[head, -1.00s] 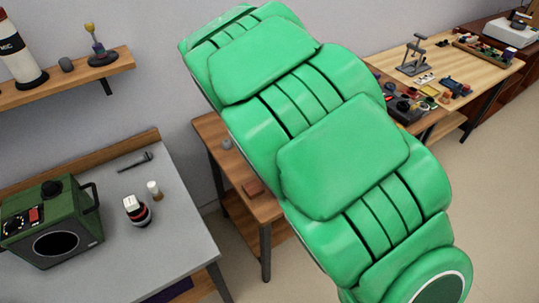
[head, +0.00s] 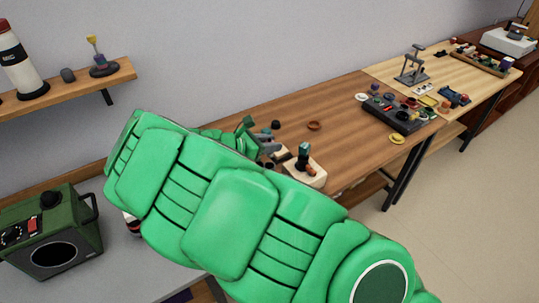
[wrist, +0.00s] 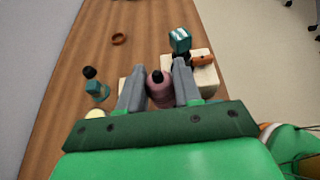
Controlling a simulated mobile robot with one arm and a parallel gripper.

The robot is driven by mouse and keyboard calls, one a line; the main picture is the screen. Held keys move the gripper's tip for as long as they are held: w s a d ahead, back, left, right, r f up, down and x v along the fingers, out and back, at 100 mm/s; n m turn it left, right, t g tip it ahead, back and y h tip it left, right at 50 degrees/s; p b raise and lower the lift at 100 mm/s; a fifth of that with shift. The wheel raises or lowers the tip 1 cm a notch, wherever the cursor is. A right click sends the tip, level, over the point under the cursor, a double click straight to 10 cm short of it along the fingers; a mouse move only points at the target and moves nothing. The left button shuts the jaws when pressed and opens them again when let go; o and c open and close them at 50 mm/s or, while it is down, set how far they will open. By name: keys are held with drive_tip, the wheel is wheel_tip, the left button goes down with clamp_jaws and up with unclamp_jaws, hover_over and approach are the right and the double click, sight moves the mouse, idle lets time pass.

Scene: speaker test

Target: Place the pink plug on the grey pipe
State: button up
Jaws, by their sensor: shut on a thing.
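My gripper (wrist: 158,74) shows in the wrist view, its two grey fingers closed around the pink plug (wrist: 160,92). The plug is a dull pink round body with a black end between the fingers. The wooden table lies behind it; whether the plug touches anything is unclear. In the head view my gripper (head: 268,146) is over the long wooden table, with the plug hidden or too small to tell. I cannot pick out the grey pipe with certainty in either view.
A cream block (wrist: 204,76) with a teal-topped black piece (wrist: 180,42) stands right of my fingers. A teal piece (wrist: 97,90) stands on the left. A brown ring (wrist: 120,38) lies farther back.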

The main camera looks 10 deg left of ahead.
sight(269, 156)
drive_tip(key=shift+f, duration=2.1)
drive_tip(key=shift+f, duration=0.15)
drive_tip(key=o, duration=1)
drive_tip(key=v, duration=1.2)
